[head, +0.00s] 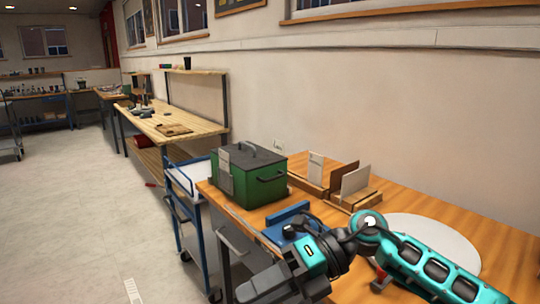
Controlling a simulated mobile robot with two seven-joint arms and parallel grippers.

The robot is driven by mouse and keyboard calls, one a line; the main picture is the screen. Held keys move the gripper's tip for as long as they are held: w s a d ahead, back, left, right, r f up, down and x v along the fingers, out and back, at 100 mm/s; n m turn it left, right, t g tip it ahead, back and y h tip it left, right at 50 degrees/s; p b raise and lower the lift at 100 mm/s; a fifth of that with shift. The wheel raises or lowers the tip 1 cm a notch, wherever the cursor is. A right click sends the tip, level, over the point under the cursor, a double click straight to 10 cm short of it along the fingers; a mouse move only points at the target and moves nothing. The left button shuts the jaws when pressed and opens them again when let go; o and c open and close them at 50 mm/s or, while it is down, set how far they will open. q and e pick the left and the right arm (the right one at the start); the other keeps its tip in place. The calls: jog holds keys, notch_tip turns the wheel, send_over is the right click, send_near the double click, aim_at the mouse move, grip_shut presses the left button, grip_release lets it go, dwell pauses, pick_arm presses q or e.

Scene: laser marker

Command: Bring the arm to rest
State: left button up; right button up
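My teal and black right arm comes in from the lower right, over the wooden table. Its dark wrist and gripper (272,288) reach to the bottom middle of the head view, near the table's front edge. The fingertips are not clearly seen, so I cannot tell whether the gripper is open or shut, or whether it holds anything. My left gripper is not in view.
On the wooden table (400,199) stand a green box (269,180) with a dark lid, wooden holders (350,200) with upright plates, a blue block (283,225) and a pale round disc (445,243). A blue-framed cart (185,178) stands left. Floor is open farther left.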

jog(key=w+d+f+m+t, duration=0.2)
jog(key=d+f+m+t, duration=0.1)
jog(key=m+t, duration=0.95)
jog(key=w+d+f+m+t, duration=0.25)
jog(key=m+t, duration=0.65)
jog(key=m, duration=0.6)
jog(key=s+d+f+m+g+h, duration=0.3)
jog(key=s+d+f+m+h, duration=0.2)
jog(key=f, duration=0.6)
jog(key=s+d+f+m+g+h, duration=0.3)
jog(key=s+d+f+m+h, duration=0.3)
jog(key=s+d+f+m, duration=0.2)
notch_tip(320, 180, down, 4)
jog(key=shift+s+d+r, duration=0.15)
jog(key=shift+s+d, duration=0.25)
jog(key=shift+s, duration=0.55)
